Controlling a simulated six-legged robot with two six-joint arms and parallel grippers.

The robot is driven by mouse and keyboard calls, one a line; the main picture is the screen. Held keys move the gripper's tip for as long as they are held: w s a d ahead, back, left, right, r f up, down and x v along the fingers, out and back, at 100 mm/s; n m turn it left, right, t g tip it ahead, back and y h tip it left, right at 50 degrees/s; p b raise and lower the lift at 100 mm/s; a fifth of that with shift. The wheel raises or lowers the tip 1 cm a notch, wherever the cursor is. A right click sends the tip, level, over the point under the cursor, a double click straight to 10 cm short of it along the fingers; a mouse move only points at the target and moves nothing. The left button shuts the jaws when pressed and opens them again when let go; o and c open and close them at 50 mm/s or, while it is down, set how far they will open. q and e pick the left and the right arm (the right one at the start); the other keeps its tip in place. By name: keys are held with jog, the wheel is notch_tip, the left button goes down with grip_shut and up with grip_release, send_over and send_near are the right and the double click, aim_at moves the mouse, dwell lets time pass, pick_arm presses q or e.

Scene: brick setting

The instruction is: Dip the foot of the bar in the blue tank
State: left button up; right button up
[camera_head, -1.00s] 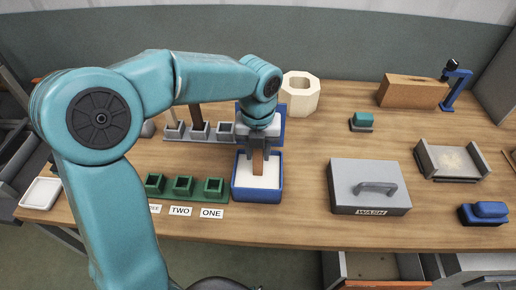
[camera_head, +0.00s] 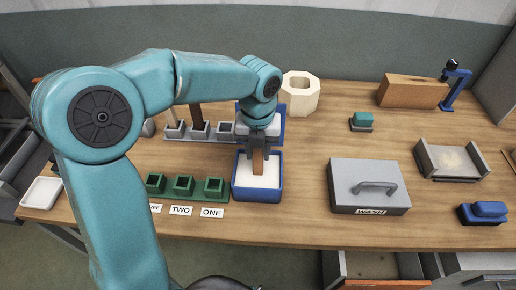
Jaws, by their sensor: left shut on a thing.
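The blue tank (camera_head: 257,196) stands near the front middle of the table, with white contents inside its blue walls. My left gripper (camera_head: 258,148) points down over it, shut on a brown bar (camera_head: 258,163). The bar is upright, and its lower end shows against the white inside the tank. I cannot tell for certain how deep the foot is. The gripper hides the bar's upper part. My right gripper is not in view.
Green sockets (camera_head: 184,186) labelled ONE and TWO stand left of the tank, with grey sockets (camera_head: 198,131) behind. A grey lidded WASH box (camera_head: 369,186) stands to the right. A cream octagonal pot (camera_head: 301,94) is behind. Bare table lies between tank and box.

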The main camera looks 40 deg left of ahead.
pick_arm(q)
notch_tip(320, 180, up, 6)
jog(key=p, duration=0.5)
jog(key=shift+f+p, duration=0.1)
jog(key=shift+p, duration=0.2)
jog(key=shift+r+p, duration=0.55)
jog(key=shift+r, duration=0.1)
jog(key=shift+f, duration=0.1)
